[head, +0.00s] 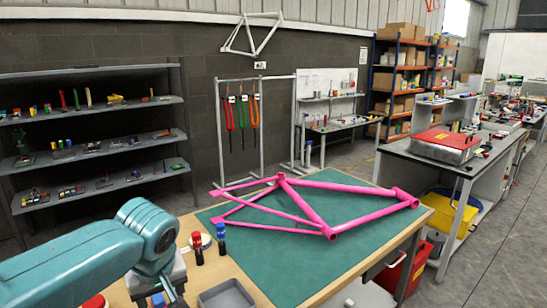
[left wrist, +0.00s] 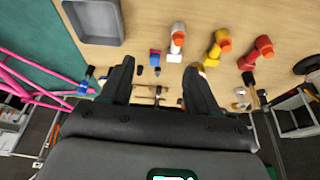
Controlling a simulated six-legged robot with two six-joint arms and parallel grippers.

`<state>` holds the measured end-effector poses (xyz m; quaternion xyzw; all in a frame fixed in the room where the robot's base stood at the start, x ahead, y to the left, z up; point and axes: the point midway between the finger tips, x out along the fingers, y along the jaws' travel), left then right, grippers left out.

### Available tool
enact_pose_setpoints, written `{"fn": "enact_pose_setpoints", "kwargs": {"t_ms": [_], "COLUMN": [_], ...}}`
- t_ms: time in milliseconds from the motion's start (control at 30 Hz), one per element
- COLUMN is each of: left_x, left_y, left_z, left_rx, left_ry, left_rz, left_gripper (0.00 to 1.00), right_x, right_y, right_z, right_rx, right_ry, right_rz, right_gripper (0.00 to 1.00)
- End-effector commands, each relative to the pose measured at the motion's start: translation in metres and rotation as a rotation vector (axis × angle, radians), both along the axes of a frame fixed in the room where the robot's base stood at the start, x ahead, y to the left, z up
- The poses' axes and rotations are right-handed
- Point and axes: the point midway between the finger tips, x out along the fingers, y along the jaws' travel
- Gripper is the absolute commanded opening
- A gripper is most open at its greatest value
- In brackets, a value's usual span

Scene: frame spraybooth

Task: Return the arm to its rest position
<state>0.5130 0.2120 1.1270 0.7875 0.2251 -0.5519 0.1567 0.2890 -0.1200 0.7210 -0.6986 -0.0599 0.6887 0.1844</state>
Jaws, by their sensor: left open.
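My left arm (head: 95,260) is teal and comes in from the lower left in the head view, over the near end of the wooden workbench (head: 250,283). My left gripper (left wrist: 159,85) shows in the left wrist view, its two dark fingers spread apart with nothing held between them. The fingers are over or near the bench's edge; their height above it is hard to tell. In the head view the fingers are mostly hidden or cut off at the bottom edge. My right gripper is not in view.
A pink bike frame (head: 300,205) lies on a green mat (head: 285,262). Near my arm stand a red-capped bottle (head: 197,248), a blue-capped bottle (head: 221,238) and a grey tray (head: 227,295). Red (left wrist: 257,52), yellow (left wrist: 219,47) and white (left wrist: 178,40) tools line the bench.

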Motion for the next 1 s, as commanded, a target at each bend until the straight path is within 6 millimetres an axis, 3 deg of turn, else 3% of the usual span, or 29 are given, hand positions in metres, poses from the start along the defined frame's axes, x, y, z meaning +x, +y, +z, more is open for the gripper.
{"fn": "enact_pose_setpoints", "kwargs": {"t_ms": [267, 467, 567, 600, 700, 833, 1000], "left_x": [0.004, -0.015, -0.044, -0.060, -0.105, -0.163, -0.234], "left_y": [-0.027, -0.054, -0.071, -0.078, -0.090, -0.096, -0.092], "left_z": [-0.088, -0.183, -0.249, -0.275, -0.330, -0.377, -0.409], "left_rx": [-0.074, -0.188, -0.283, -0.324, -0.411, -0.465, -0.461], "left_ry": [0.088, 0.164, 0.204, 0.215, 0.224, 0.224, 0.236], "left_rz": [-0.171, -0.317, -0.392, -0.414, -0.442, -0.440, -0.421], "left_gripper": [0.60, 0.60, 0.60, 0.60, 0.60, 0.60, 0.60], "right_x": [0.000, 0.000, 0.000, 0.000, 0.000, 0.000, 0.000], "right_y": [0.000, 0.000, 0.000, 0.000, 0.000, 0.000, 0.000], "right_z": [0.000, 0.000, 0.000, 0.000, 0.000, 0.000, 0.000], "right_rx": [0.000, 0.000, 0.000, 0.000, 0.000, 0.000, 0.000], "right_ry": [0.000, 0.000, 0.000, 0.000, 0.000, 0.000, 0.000], "right_rz": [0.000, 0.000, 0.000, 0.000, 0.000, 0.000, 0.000], "right_gripper": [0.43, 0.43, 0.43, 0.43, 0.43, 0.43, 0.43]}}
